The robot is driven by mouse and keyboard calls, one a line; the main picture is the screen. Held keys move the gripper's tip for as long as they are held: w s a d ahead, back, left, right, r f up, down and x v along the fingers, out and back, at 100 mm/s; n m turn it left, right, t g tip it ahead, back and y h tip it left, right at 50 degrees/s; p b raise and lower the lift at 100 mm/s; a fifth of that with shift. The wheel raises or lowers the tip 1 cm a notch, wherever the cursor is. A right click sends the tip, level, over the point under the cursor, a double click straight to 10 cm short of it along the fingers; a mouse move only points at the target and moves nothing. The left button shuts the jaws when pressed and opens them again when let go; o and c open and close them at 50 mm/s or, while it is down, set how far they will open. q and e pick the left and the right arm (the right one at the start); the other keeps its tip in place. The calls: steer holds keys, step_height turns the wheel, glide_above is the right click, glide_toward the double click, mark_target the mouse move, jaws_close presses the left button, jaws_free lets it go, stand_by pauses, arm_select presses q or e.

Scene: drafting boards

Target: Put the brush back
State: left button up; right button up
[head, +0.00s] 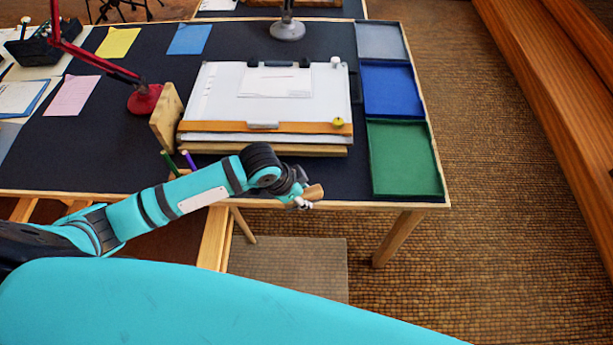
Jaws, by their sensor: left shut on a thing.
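My left gripper (301,200) is at the front edge of the dark-topped table, below the drafting board (225,95) in the picture. It is shut on a small tan-brown wooden piece (314,192), which looks like part of the brush. The rest of the brush is hidden by the fingers or too small to make out. My right gripper is not in view.
Grey (381,42), blue (392,90) and green (404,160) trays line the table's right side. Bare tabletop (80,150) lies at the left.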

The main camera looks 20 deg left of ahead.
arm_select(q)
glide_toward(311, 183)
steer(key=shift+d+f, duration=0.85)
steer(key=shift+d, duration=0.25)
steer(key=shift+w+a+f, duration=0.1)
steer(key=shift+w+a, duration=0.05)
steer(key=shift+w, duration=0.4)
steer(key=f, duration=0.1)
steer(key=f+p, duration=0.1)
steer(key=f, duration=0.1)
steer(key=shift+w, duration=0.3)
steer(key=shift+f, duration=0.25)
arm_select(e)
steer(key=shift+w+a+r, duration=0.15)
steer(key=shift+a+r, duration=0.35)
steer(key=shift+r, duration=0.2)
arm_select(q)
steer(key=shift+f, duration=0.15)
steer(key=o, duration=1)
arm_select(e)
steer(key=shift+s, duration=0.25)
